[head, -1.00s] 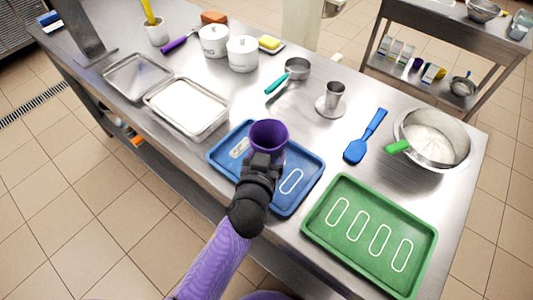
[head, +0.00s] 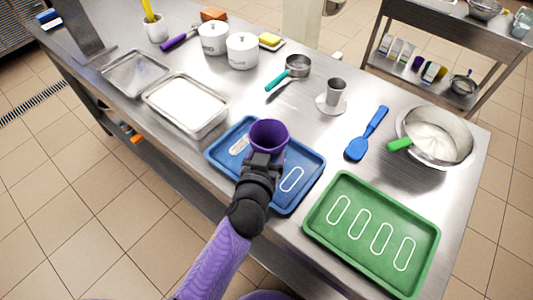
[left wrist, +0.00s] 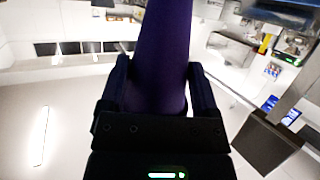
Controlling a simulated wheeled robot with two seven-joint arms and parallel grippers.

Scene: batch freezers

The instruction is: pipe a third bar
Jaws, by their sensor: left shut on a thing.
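A purple piping bag (head: 268,134), wide and open at the top, is held over the blue tray (head: 222,158) in the head view. My left gripper (head: 262,160) is shut on it. In the left wrist view the purple bag (left wrist: 163,60) stands between the two dark fingers (left wrist: 160,98). On the blue tray, a pale filled bar (head: 239,145) shows left of the bag and a white bar outline (head: 292,180) shows at right. The bag and gripper hide the tray's middle and the bag's tip. My right gripper is not in view.
A green tray (head: 330,240) with several white outlines lies at right. A white-filled pan (head: 187,104) is left. Bare steel table lies between them.

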